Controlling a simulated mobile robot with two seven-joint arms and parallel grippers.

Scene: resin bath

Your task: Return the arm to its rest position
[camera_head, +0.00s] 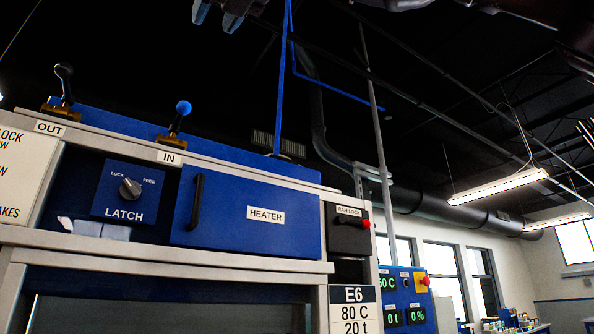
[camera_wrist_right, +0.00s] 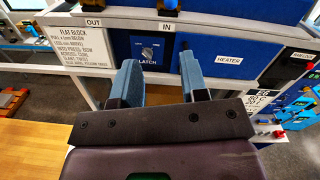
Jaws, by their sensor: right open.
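My right gripper (camera_head: 217,12) shows at the top edge of the head view, cut off by the frame, with its bluish fingertips pointing down. In the right wrist view the same gripper (camera_wrist_right: 158,72) has its two blue-grey fingers spread apart with nothing between them. It is in front of the blue machine (camera_wrist_right: 214,48), apart from it as far as I can tell. Most of the right arm is hidden from the head view. My left gripper is not in view.
The machine has a latch knob (camera_head: 130,188), a heater door (camera_head: 265,214) with a black handle, an OUT lever (camera_head: 66,85), an IN lever (camera_head: 179,118) and a control panel (camera_head: 406,300). A wooden surface (camera_wrist_right: 35,135) lies at left in the wrist view.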

